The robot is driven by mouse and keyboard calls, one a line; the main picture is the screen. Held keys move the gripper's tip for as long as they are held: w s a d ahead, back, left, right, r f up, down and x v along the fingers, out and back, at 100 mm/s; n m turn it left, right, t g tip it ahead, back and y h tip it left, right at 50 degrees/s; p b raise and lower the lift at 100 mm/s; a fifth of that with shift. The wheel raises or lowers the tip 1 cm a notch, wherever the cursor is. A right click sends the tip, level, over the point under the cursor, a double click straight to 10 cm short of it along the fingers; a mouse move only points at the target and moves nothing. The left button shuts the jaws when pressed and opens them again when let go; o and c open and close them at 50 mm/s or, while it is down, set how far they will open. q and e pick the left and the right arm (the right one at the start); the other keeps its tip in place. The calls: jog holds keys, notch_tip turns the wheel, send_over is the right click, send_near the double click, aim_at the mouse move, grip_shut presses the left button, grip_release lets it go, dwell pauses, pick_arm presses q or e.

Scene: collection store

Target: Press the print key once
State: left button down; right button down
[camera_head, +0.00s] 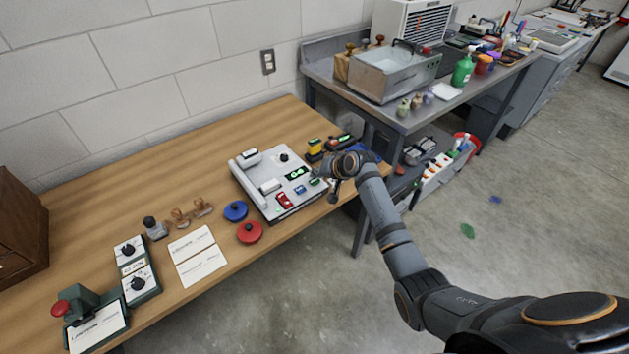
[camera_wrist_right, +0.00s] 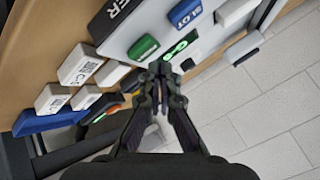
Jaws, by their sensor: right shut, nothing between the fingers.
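A pale control box (camera_head: 262,199) sits on the wooden bench with a lit green display (camera_head: 297,173). Along its front are a red key (camera_head: 284,200), a blue key (camera_head: 300,189) and a green key (camera_head: 314,182). I cannot read which is the print key. In the right wrist view the green key (camera_wrist_right: 143,46), a blue key with white letters (camera_wrist_right: 184,12) and the lit display (camera_wrist_right: 180,48) show. My right gripper (camera_wrist_right: 160,70) is shut and empty, its tips close to the green key; contact cannot be told. My left gripper is out of view.
Blue (camera_head: 235,211) and red (camera_head: 250,232) round pads, white cards (camera_head: 198,257) and stamps lie left of the box. Small labelled blocks (camera_wrist_right: 81,65) lie beside it. A metal table (camera_head: 400,118) stands beyond the bench's right end.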

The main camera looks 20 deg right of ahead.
jog(key=shift+f, duration=0.4)
